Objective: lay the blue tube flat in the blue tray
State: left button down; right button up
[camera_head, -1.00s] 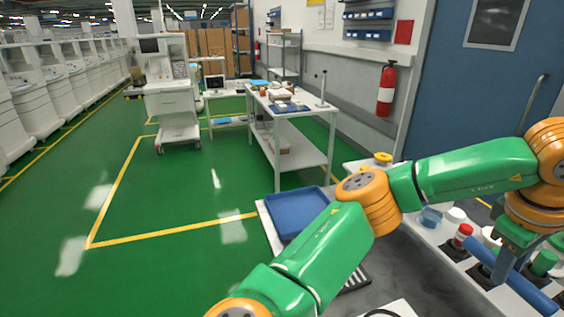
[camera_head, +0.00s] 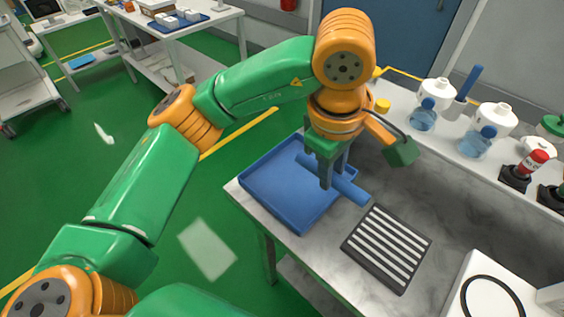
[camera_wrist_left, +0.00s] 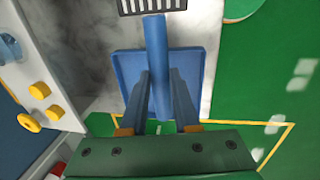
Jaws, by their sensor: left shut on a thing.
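The blue tube (camera_head: 349,187) is between the fingers of my left gripper (camera_head: 327,182), which is shut on it. In the head view the tube lies slantwise over the right part of the blue tray (camera_head: 268,198), with its lower right end reaching past the tray's edge. In the left wrist view the tube (camera_wrist_left: 156,50) runs lengthwise between the two fingers (camera_wrist_left: 162,85), over the tray (camera_wrist_left: 126,66). I cannot tell whether the tube touches the tray. The tray sits at the left end of the grey table. My right gripper is not in view.
A black striped rack (camera_head: 387,248) lies on the table right of the tray. A white device (camera_head: 487,285) stands at the lower right. Bare tabletop lies between rack and shelf.

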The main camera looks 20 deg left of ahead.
pick_arm(q)
send_near(299, 180)
jog(key=shift+w+d+f+p, duration=0.1)
jog(key=shift+d+f+p, duration=0.25)
jog(key=shift+d+f, duration=0.3)
jog(key=f, duration=0.1)
jog(key=f+p, duration=0.1)
jog(key=a+f, duration=0.1)
jog(key=f, duration=0.1)
jog(key=shift+w, duration=0.35)
jog(key=shift+f, duration=0.4)
jog(key=shift+f, duration=0.1)
jog(key=c, duration=0.7)
grip_release()
jog(key=shift+o, duration=0.2)
